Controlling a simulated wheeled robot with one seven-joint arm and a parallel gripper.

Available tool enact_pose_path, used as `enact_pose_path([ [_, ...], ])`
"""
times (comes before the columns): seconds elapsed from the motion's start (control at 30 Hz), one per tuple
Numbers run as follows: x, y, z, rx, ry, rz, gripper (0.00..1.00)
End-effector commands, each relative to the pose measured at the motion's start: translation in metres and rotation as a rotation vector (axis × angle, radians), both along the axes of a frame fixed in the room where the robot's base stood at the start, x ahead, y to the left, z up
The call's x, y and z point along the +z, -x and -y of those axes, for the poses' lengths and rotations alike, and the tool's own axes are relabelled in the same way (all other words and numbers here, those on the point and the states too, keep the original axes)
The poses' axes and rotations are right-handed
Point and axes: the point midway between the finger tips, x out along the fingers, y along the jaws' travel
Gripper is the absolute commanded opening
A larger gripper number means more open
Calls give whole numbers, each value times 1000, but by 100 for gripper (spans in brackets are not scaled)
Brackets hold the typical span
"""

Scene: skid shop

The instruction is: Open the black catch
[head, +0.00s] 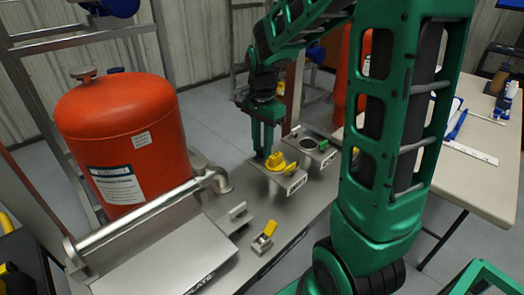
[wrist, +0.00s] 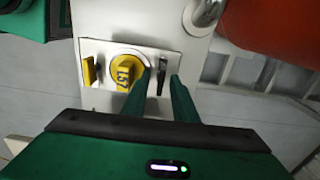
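The black catch (wrist: 161,80) is a thin dark upright piece at the right side of a pale panel in the wrist view. My gripper (wrist: 161,73) has its two green fingers apart, one on each side of the black catch. I cannot tell whether either finger touches it. On the same panel are a round yellow knob (wrist: 126,70) with a marked tag and a yellow catch (wrist: 90,71) at the left. In the head view my gripper (head: 265,154) points down at the panel (head: 292,182) with the yellow knob; the black catch is not distinguishable there.
A second panel (head: 325,157) with a green piece stands just behind. A red tank (head: 125,135) and a silver pipe (head: 135,218) are at the left. A yellow-handled clamp (head: 265,236) sits at the skid's front. A table (head: 455,165) stands at the right.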

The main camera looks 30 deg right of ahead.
Motion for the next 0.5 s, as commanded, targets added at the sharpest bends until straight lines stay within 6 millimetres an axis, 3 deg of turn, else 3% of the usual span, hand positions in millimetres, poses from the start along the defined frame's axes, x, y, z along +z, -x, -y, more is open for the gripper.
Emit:
enact_pose_path([
  [0.5, 33, -1, 1, -1, 1, 3, 26],
])
